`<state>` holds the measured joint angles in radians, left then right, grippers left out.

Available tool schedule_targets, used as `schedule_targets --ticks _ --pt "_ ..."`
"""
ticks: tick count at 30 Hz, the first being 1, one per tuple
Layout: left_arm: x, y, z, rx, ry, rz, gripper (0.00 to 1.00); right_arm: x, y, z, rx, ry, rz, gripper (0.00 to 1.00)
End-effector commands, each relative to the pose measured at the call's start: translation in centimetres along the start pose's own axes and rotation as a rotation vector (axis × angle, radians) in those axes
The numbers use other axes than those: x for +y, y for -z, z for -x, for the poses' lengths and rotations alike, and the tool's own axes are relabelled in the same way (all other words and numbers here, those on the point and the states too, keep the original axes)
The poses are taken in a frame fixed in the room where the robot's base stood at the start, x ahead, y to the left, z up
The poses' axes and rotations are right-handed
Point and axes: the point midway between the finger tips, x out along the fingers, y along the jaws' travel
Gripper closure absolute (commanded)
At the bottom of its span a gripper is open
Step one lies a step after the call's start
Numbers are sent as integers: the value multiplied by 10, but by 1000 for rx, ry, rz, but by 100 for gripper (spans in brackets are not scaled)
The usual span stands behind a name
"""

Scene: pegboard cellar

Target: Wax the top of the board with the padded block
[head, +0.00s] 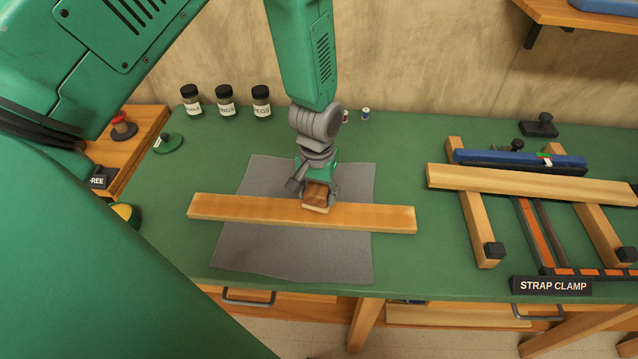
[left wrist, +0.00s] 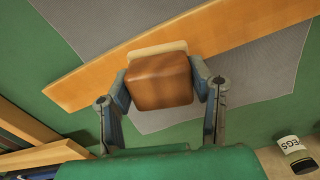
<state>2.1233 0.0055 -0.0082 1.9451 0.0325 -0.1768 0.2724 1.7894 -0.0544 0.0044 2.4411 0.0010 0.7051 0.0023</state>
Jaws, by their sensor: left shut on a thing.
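The board (head: 260,209) is a long light-wood plank lying across a grey mat (head: 250,255) on the green bench. It also shows in the left wrist view (left wrist: 90,88), running diagonally. The padded block has a brown wooden body (left wrist: 160,82) and a pale pad (left wrist: 158,49) along its lower side. In the head view the block (head: 316,196) is over the board, a little right of its middle. My left gripper (head: 318,190) is shut on the block from above, one finger on each side. The pad appears at the board's top; its contact is hard to tell. My right gripper is not in view.
Several labelled jars (head: 225,101) stand at the back left. A wooden clamp rack (head: 530,184) with a blue bar fills the right side, behind a STRAP CLAMP sign (head: 551,286). A green disc with a knob (head: 168,142) lies at left.

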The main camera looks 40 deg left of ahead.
Motion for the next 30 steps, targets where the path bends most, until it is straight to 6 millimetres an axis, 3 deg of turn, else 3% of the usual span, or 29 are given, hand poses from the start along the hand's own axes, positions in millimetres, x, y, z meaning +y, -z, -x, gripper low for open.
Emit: schedule_targets --ticks 12,30 --pt "-3 2 38 0 1 1 89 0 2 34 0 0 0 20" --pt "-4 3 38 0 -1 1 89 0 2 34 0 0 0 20"
